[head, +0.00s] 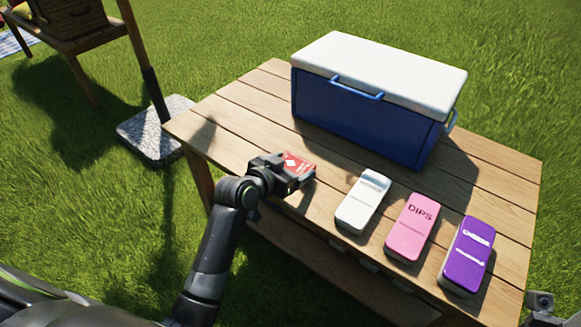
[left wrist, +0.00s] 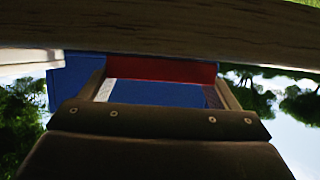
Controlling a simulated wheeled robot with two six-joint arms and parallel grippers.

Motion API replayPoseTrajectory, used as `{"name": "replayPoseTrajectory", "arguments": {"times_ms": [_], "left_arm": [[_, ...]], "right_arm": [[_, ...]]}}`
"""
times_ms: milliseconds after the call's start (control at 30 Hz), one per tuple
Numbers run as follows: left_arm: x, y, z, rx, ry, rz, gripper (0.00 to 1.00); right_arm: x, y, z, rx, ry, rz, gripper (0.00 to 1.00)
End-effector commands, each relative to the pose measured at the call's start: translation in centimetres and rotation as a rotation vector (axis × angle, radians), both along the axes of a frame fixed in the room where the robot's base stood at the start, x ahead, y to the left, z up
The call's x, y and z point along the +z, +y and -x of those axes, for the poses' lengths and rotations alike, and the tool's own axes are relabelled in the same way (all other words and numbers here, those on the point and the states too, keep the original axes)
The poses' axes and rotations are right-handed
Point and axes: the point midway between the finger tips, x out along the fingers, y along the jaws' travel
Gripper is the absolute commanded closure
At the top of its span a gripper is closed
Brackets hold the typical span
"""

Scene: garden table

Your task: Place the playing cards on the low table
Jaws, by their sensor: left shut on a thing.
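The playing cards (head: 299,162) are a small red box with a white mark. My left gripper (head: 291,174) is shut on the box at the front left part of a wooden slatted table (head: 240,110). I cannot tell whether the box touches the planks. In the left wrist view, a red strip of the card box (left wrist: 162,69) shows between the two fingers (left wrist: 160,92). The rest of the box is hidden. Only a grey piece of my right arm shows at the lower right corner of the head view; its fingers are out of sight.
A blue cooler (head: 350,125) with a white lid stands at the table's back. White (head: 362,203), pink (head: 411,228) and purple (head: 467,257) boxes lie along the front right. Bare planks lie left of the cooler. Another wooden table (head: 75,45) stands on the grass at the upper left.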

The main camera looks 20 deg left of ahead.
Motion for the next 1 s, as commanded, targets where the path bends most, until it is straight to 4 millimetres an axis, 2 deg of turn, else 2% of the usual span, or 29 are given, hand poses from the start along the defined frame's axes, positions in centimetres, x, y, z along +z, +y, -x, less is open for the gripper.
{"name": "replayPoseTrajectory", "arguments": {"times_ms": [100, 133, 233, 567, 733, 1000], "left_arm": [[-0.3, 0.0, 0.0, 0.000, 0.000, 0.001, 0.41], [-0.3, 0.0, 0.0, 0.000, 0.000, 0.000, 0.14], [-0.3, 0.0, 0.0, 0.000, 0.000, 0.000, 0.01], [0.2, 0.1, 0.2, 0.000, 0.001, 0.000, 0.00], [1.4, 1.0, 2.5, 0.001, 0.001, -0.002, 0.00], [3.6, 2.8, 7.6, 0.001, 0.002, -0.002, 0.00]], "right_arm": [[-0.1, 0.0, 0.0, 0.000, 0.000, 0.000, 0.64], [-0.1, 0.0, 0.0, 0.000, 0.000, 0.000, 0.64], [-0.1, 0.0, 0.0, 0.000, -0.001, 0.000, 0.64], [0.2, 0.0, 0.0, -0.002, 0.000, 0.001, 0.64], [1.3, 0.2, -0.1, -0.019, 0.010, 0.015, 0.64], [2.7, 0.6, -0.6, -0.049, 0.061, 0.061, 0.64]]}}
